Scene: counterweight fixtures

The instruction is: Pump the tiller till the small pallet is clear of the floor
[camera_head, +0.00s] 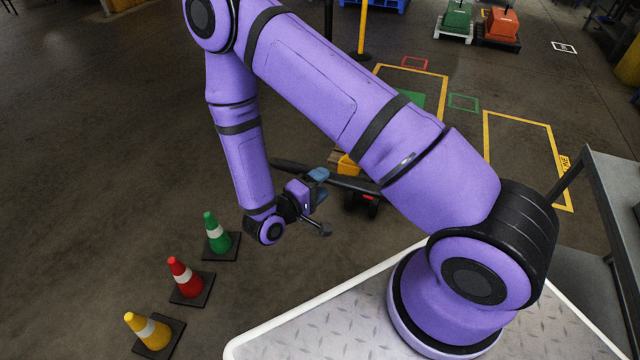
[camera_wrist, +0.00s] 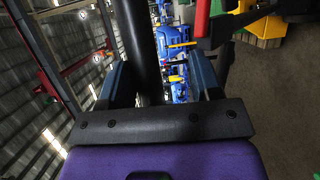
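In the head view, the black tiller bar (camera_head: 289,165) slants from left to right behind my gripper (camera_head: 319,185). It leads toward a low truck with a yellow body (camera_head: 347,166) and red-hubbed wheels, mostly hidden behind my arm. A small piece of light wood (camera_head: 334,157) beside the yellow body may be the small pallet; its gap to the floor is hidden. In the wrist view, the dark bar (camera_wrist: 137,45) lies between my open fingers, close to the left finger. A gap shows between the bar and the right finger (camera_wrist: 207,75).
Green (camera_head: 216,236), red (camera_head: 186,280) and yellow (camera_head: 147,330) cones stand at lower left. A grey table (camera_head: 610,200) is at right. Yellow floor outlines (camera_head: 520,118) and green and orange loads (camera_head: 499,24) on pallets lie farther back. Floor at left is clear.

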